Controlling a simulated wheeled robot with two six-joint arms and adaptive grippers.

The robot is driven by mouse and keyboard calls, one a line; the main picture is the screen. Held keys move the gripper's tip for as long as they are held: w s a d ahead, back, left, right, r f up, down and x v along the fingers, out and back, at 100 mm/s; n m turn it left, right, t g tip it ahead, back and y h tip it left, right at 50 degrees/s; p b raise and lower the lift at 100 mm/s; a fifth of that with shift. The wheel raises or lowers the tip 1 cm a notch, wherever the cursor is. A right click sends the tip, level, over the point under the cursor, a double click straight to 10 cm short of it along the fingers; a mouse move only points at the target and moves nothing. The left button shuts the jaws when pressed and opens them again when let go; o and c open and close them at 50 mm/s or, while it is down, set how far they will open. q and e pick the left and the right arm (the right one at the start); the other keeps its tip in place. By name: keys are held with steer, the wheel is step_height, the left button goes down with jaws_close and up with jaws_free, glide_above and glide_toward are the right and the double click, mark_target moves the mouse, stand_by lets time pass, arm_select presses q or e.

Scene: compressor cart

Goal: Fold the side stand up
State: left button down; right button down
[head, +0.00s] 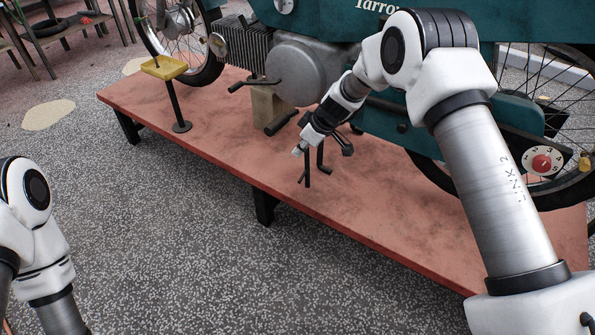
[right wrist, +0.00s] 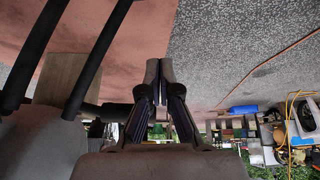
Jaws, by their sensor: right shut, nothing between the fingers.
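A teal motorbike (head: 370,105) stands on a low red platform (head: 225,130). Two thin black legs reach down below its engine near my right gripper; the side stand (head: 307,172) appears to be the nearer one, pointing down to the platform. Two dark bars (right wrist: 95,60) also cross the left of the right wrist view; I cannot tell which is the stand. My right gripper (head: 299,150) is beside the upper part of the legs, its fingers (right wrist: 159,82) closed together with nothing between them. Whether it touches the stand cannot be told. My left gripper is out of view.
A wooden block (head: 268,106) sits under the engine. A yellow tray (head: 164,68) on a black post stands by the front wheel. A pedal (head: 281,123) and a lever stick out near the block. The grey speckled floor before the platform is clear.

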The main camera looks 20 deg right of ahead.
steer(key=shift+f, duration=0.2)
steer(key=b+x, duration=0.4)
steer(key=x, duration=0.6)
steer(key=shift+f, duration=0.1)
steer(key=s+d+b, duration=0.1)
steer(key=s+d, duration=0.1)
steer(key=shift+s+d+f, duration=0.15)
steer(key=shift+s+d, duration=0.25)
